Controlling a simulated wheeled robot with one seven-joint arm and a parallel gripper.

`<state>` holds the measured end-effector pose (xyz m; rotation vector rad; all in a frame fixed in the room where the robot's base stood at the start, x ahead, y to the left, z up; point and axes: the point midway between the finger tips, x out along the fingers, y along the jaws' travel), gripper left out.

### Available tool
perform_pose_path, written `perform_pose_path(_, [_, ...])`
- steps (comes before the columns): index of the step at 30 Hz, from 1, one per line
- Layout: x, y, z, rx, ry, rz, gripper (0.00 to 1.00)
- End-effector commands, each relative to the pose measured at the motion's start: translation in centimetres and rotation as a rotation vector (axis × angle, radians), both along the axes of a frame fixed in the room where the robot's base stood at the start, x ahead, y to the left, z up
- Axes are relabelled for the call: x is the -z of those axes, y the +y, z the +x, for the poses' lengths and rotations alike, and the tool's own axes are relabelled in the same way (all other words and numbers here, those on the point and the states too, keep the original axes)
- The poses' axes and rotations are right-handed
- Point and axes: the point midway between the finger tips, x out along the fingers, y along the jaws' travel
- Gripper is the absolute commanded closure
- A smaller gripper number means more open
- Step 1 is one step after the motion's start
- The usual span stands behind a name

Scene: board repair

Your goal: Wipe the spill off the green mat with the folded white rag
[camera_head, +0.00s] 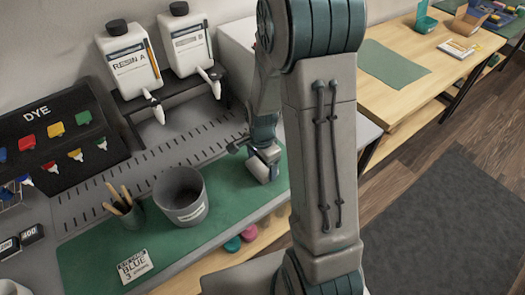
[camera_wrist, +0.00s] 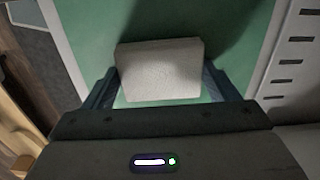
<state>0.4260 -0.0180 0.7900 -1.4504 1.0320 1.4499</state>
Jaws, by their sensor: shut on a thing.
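The folded white rag (camera_wrist: 158,70) is a pale, thick block between the two fingers of my gripper (camera_wrist: 160,78) in the wrist view. My gripper is shut on it, one finger at each side. In the head view the rag (camera_head: 264,164) shows at the end of my arm, low over the right part of the green mat (camera_head: 228,193). Whether its underside touches the mat is hard to tell. The mat also lies behind the rag in the wrist view (camera_wrist: 160,20), with a dark shadow at the right. No spill shows; the mat under the rag and behind my arm is hidden.
A grey bucket (camera_head: 181,198) stands on the mat left of my gripper, with a cup of sticks (camera_head: 124,212) and a "BLUE 3" card (camera_head: 134,266). Resin bottles (camera_head: 130,60) stand on a rack behind. The dye board (camera_head: 60,140) is at left. Bare mat lies right of the bucket.

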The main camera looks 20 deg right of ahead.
Motion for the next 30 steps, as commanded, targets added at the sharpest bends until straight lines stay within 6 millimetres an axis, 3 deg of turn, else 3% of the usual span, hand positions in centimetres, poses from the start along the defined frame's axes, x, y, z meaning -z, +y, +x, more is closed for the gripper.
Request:
perform_pose_path(3, [-0.2, -0.2, -0.3, -0.001, 0.002, 0.000, 0.41])
perform_pose_path(7, [-2.7, 0.1, -0.3, -0.008, -0.002, 0.000, 0.41])
perform_pose_path(21, [-6.8, 0.2, -0.3, -0.011, 0.001, 0.000, 0.41])
perform_pose_path(30, [-8.2, 0.0, -0.3, -0.006, 0.001, 0.000, 0.41])
